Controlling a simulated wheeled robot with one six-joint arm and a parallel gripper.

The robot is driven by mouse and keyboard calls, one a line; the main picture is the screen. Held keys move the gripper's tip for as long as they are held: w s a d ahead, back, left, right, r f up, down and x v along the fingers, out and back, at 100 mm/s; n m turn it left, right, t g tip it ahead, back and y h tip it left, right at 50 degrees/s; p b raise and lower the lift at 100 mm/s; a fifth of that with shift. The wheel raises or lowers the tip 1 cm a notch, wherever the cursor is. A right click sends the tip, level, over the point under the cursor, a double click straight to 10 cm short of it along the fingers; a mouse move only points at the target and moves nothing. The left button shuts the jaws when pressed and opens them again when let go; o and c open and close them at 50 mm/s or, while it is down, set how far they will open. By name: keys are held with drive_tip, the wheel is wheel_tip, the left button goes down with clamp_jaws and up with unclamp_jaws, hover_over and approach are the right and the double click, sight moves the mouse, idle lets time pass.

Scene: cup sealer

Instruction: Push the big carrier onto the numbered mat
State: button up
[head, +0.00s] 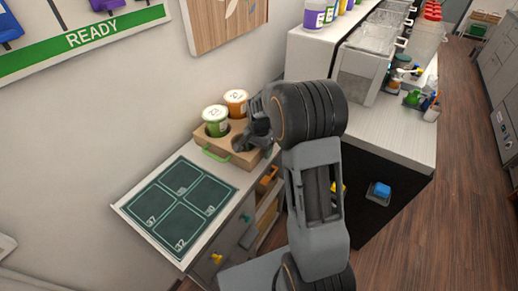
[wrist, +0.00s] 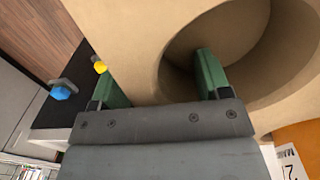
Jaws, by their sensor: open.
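The big carrier (head: 246,159) is a brown cardboard holder at the back of the counter, beyond the numbered mat. It holds a green cup (head: 216,120) and an orange cup (head: 236,101). The dark green numbered mat (head: 181,204), with four marked squares, lies bare in front of it. My gripper (head: 252,136) is at the carrier's right part, its fingertips partly hidden. In the wrist view my gripper (wrist: 159,86) is open, with the right green finger in an empty round hole of the carrier (wrist: 135,35) and the left finger beside its outer edge.
A green handle (head: 215,153) shows at the carrier's mat side. Below the counter are drawers with coloured knobs (head: 216,258). A taller white counter (head: 400,125) with clear bins stands to the right. A wall runs along the left.

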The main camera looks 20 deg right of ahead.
drive_tip(key=c, duration=1.2)
